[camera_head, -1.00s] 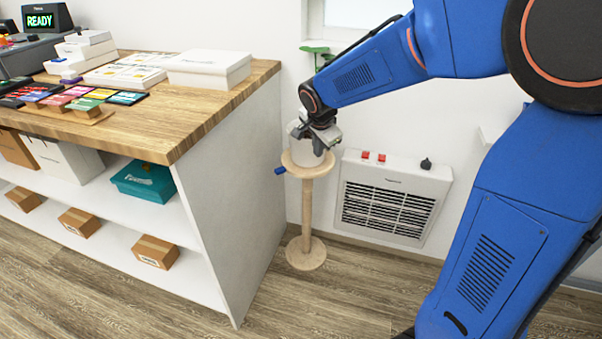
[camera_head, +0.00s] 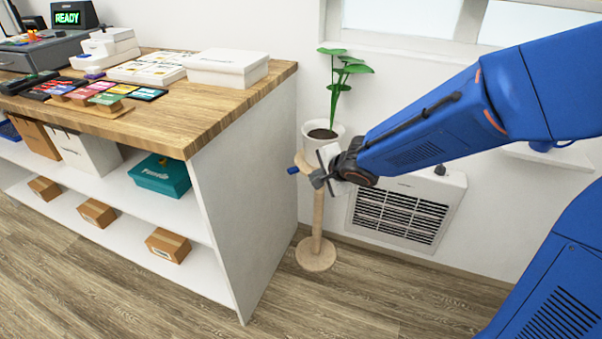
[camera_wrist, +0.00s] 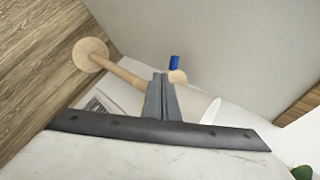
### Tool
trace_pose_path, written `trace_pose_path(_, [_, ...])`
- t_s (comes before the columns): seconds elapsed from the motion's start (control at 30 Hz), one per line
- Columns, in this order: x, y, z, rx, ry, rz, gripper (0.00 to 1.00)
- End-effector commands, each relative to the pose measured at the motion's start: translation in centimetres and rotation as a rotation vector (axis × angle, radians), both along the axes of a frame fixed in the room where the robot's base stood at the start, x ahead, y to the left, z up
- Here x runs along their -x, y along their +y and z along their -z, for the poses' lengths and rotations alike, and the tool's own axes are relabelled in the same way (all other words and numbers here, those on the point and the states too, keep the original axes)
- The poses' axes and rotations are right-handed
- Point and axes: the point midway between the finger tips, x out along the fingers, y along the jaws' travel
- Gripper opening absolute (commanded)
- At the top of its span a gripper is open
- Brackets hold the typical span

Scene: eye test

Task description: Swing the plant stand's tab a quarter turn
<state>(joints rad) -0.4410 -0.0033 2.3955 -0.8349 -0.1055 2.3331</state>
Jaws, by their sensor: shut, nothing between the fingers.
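The plant stand has a pale wooden round top (camera_head: 301,160), a post (camera_head: 318,222) and a round base (camera_head: 316,256). Its blue tab (camera_head: 293,170) sticks out to the left from just under the top; it also shows in the wrist view (camera_wrist: 174,62). A white pot (camera_head: 313,146) with a green plant (camera_head: 341,75) stands on the top. My gripper (camera_head: 315,181) is in front of the stand, just below the top and right of the tab. In the wrist view its fingers (camera_wrist: 160,76) are together and empty, apart from the tab. Whether they touch the stand cannot be told.
A white shelf counter with a wooden top (camera_head: 225,105) stands close on the left. A white wall heater (camera_head: 400,215) is behind my arm on the right, under a window. The floor (camera_head: 350,300) in front of the stand is clear.

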Motion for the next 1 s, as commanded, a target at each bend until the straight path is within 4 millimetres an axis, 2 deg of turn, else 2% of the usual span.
trace_pose_path(0.47, [-2.5, 1.4, 2.7, 0.001, 0.002, 0.003, 0.00])
trace_pose_path(0.9, [-5.9, 3.5, 6.4, 0.003, 0.002, 0.003, 0.00])
trace_pose_path(1.0, [-7.2, 4.3, 6.3, 0.002, -0.001, 0.002, 0.00])
